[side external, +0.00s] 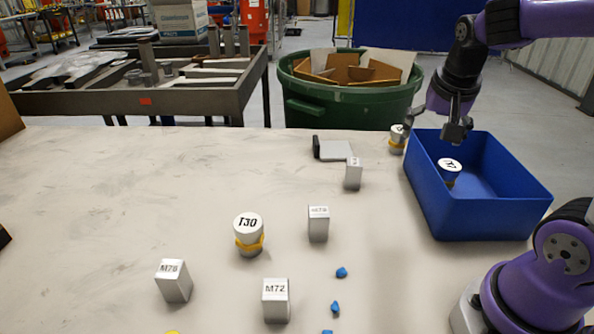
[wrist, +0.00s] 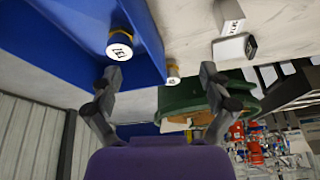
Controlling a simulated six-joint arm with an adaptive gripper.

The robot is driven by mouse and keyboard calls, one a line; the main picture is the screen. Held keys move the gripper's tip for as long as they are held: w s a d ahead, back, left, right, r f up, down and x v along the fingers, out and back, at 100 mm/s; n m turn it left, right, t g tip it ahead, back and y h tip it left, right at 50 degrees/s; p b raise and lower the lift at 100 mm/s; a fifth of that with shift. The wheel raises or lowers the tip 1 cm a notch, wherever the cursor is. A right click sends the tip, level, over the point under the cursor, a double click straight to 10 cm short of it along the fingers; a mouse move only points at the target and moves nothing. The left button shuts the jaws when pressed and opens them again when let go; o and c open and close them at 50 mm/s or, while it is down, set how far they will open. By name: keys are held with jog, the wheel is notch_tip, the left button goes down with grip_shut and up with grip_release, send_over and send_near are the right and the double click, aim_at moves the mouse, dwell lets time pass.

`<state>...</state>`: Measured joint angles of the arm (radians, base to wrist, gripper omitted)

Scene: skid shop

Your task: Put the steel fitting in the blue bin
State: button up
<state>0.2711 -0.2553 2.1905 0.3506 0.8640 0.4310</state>
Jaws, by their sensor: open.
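The blue bin (side external: 480,212) stands at the right of the table. Inside it is a round fitting (side external: 449,168) with a white, marked top, leaning or standing near the left wall. In the wrist view this fitting (wrist: 120,44) shows a yellowish band. A similar round fitting marked T30 (side external: 248,232), with a yellow band, stands mid-table. Another round fitting (side external: 397,140) stands behind the bin's far left corner. I cannot tell which is the named steel fitting. My gripper (side external: 432,128) is open and empty, above the bin's far end, fingers apart.
Silver blocks marked M76 (side external: 173,281) and M72 (side external: 276,300) stand at the front, with others (side external: 318,224) (side external: 353,173) farther back. Small blue bits (side external: 341,272) lie in front. A green tub (side external: 350,108) stands beyond the table.

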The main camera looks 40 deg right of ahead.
jog(key=s+a+r+n+t+y, duration=0.1)
jog(key=s+a+n+t+y, duration=0.1)
jog(key=a+n, duration=0.9)
jog(key=shift+s+a+n+t+y, duration=0.35)
jog(key=shift+s+a+y, duration=0.4)
jog(key=shift+a, duration=0.25)
